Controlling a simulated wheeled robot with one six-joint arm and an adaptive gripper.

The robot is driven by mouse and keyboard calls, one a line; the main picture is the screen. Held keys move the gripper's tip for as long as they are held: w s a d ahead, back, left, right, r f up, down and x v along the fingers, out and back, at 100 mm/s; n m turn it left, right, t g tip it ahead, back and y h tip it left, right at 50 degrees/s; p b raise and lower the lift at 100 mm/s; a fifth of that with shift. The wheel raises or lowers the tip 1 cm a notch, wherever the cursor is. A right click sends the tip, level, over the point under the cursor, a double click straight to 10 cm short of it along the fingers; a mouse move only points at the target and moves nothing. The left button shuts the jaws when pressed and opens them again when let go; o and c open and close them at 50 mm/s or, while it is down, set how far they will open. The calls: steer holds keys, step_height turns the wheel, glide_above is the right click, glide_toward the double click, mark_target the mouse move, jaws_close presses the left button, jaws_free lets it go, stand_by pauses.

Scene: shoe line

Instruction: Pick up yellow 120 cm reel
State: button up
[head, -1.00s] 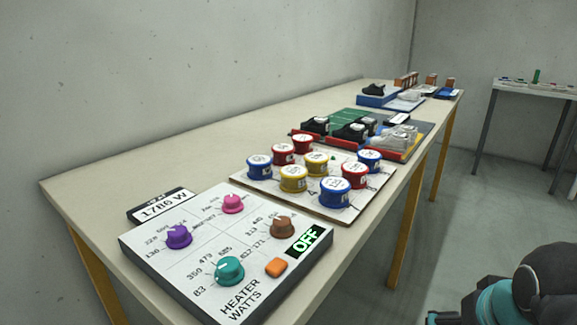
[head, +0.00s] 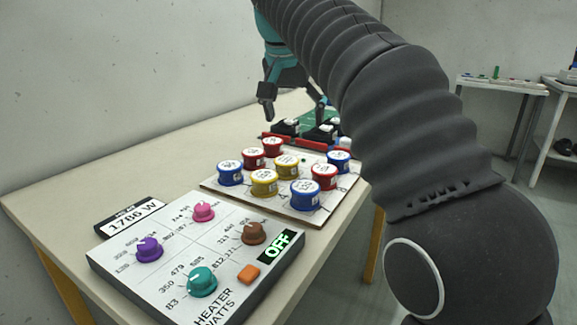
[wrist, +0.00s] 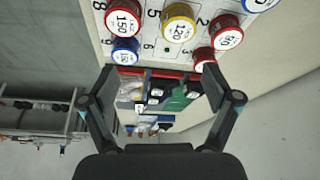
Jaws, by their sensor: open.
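The yellow reel labelled 120 (wrist: 180,22) stands upright near the top of the wrist view. By its neighbours it matches the rear yellow reel (head: 287,166) in the head view, in the middle of the white board (head: 222,187). A second yellow reel (head: 264,183) stands nearer; its label is too small to read. My gripper (head: 295,112) is open and empty, above and beyond the reels in the head view. In the wrist view its fingers (wrist: 160,85) are spread, with the reel outside them toward the top.
Red reels (head: 254,158) and blue reels (head: 230,172) stand close around the yellow ones. The heater panel (head: 215,262) with knobs lies in front. Beyond the board are red-edged trays with shoes (head: 285,127). The table's left side (head: 110,175) is clear.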

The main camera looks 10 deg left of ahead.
mark_target(286, 160)
steer(key=a+x, duration=0.1)
steer(key=x, duration=0.3)
steer(key=a+b+x, duration=0.1)
steer(key=x, duration=0.4)
steer(key=a+x, duration=0.1)
steer(key=x, duration=0.3)
steer(key=shift+w+a+f, duration=0.15)
steer(key=shift+w+f, duration=0.05)
steer(key=shift+w, duration=0.05)
steer(key=c, duration=1.2)
